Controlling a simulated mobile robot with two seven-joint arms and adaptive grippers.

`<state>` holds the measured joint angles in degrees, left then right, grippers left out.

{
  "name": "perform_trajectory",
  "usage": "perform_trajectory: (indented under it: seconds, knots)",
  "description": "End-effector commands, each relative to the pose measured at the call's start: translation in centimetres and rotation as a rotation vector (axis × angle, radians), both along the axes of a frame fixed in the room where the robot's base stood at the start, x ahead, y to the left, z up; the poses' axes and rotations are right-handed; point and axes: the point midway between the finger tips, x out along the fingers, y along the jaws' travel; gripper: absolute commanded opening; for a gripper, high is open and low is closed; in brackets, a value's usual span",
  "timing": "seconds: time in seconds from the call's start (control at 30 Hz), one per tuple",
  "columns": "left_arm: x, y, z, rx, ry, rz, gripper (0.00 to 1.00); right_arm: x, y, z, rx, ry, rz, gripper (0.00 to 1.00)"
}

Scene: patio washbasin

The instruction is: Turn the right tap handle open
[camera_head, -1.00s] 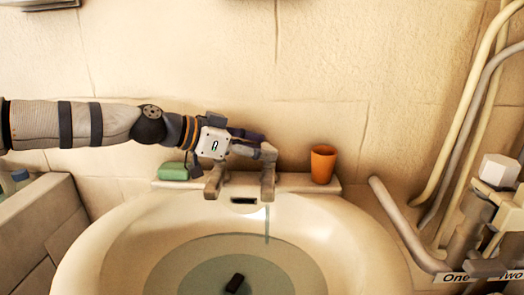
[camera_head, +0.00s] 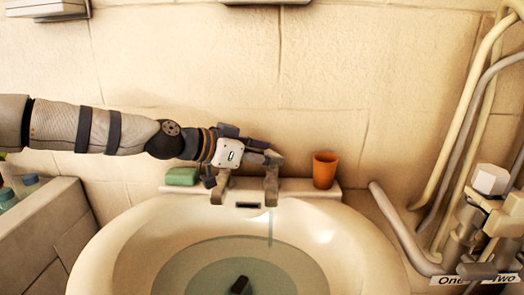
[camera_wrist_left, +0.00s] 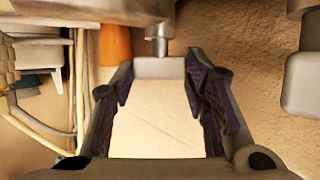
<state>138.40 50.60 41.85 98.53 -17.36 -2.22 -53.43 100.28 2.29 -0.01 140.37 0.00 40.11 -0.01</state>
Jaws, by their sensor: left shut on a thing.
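Two grey-brown taps stand on the back rim of the cream washbasin (camera_head: 110,235), the right tap (camera_head: 271,192) and the left tap (camera_head: 219,195). My left gripper (camera_head: 268,158) reaches from the left, level, over the left tap to the top of the right tap. In the left wrist view the pale block of the tap handle (camera_wrist_left: 160,68) sits between the fingers of the gripper (camera_wrist_left: 158,85), which are shut on it. In the head view the fingers hide much of the handle. A thin bluish streak hangs below the right tap. My right gripper does not show.
An orange cup (camera_head: 325,171) stands on the ledge close right of the right tap. A green soap bar (camera_head: 182,176) lies left of the taps. Pipes (camera_head: 465,120) run along the right wall.

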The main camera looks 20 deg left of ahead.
Motion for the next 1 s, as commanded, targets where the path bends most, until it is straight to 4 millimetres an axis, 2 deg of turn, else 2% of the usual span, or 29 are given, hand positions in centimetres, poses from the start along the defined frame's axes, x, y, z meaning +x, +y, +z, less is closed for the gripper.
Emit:
perform_trajectory:
  seconds: [0.03,0.23,0.7,1.0]
  knots:
    - [-0.5,-0.3,1.2,0.007,-0.012,0.026,0.14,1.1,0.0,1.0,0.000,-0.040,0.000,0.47]
    - [-0.6,-0.6,0.9,0.010,-0.010,0.207,0.14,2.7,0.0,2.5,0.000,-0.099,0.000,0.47]
    - [-0.5,-1.4,0.1,0.007,-0.006,0.640,0.14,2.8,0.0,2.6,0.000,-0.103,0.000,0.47]
    - [-0.4,-1.8,0.1,0.003,-0.005,0.829,0.14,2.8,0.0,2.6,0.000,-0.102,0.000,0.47]
